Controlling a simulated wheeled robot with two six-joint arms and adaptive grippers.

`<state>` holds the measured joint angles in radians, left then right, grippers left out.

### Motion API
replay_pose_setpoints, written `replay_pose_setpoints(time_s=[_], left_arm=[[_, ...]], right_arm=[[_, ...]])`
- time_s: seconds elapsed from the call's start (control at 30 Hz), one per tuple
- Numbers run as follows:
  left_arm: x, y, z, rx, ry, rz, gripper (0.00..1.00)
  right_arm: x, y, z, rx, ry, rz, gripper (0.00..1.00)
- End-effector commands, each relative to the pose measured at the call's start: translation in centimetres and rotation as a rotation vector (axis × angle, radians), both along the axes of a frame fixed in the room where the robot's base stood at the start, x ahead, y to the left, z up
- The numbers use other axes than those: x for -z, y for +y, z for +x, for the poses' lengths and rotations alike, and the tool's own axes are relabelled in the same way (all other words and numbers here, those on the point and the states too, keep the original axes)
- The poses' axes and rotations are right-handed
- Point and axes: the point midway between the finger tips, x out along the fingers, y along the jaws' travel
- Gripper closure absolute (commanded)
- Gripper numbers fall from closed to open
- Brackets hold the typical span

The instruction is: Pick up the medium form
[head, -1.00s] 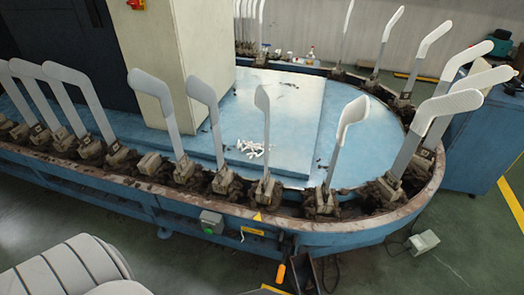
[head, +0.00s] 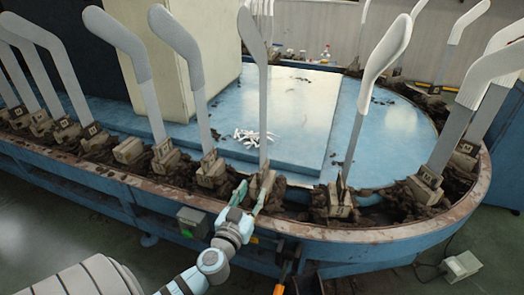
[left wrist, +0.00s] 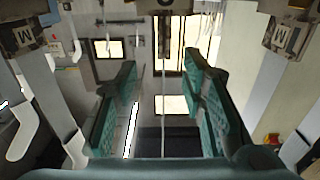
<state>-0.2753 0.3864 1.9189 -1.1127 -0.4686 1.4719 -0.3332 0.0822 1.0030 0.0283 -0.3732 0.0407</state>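White foot-shaped forms stand upright in beige base blocks around the oval machine. The middle form (head: 264,95) stands straight up from its base block (head: 263,184). My left gripper (head: 251,194) is at this block, its two fingers spread low beside the form. In the left wrist view, the gripper (left wrist: 160,92) is open, and the thin edge of a form (left wrist: 166,55) runs between its teal fingers without visible grip. Blocks on either side in that view carry a letter that looks like M (left wrist: 24,36). The middle block's letter is cut off. My right gripper is not in view.
Neighbouring forms (head: 183,65) and (head: 375,80) stand close on both sides. The blue machine's rim (head: 370,242) curves in front, with a grey switch box (head: 192,222). Small white pieces (head: 256,136) lie on the blue top. A beige pillar (head: 215,45) stands behind.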

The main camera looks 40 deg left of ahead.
Motion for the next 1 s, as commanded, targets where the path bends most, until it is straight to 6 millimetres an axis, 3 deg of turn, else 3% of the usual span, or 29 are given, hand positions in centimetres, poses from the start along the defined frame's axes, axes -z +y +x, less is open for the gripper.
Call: replay_pose_setpoints(time_s=[0.1, 0.5, 0.77, 1.0], left_arm=[[-0.4, 1.1, 3.1, -0.001, -0.002, -0.002, 0.62], [-0.2, 3.7, 8.8, 0.0, 0.002, -0.002, 0.62], [-0.2, 4.0, 9.8, 0.002, 0.005, -0.002, 0.62], [-0.2, 3.9, 9.8, 0.002, 0.005, -0.002, 0.98]], right_arm=[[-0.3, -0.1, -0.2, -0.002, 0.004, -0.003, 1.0], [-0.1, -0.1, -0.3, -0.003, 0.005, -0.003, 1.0], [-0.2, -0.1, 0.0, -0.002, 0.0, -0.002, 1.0], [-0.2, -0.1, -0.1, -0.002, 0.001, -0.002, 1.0]])
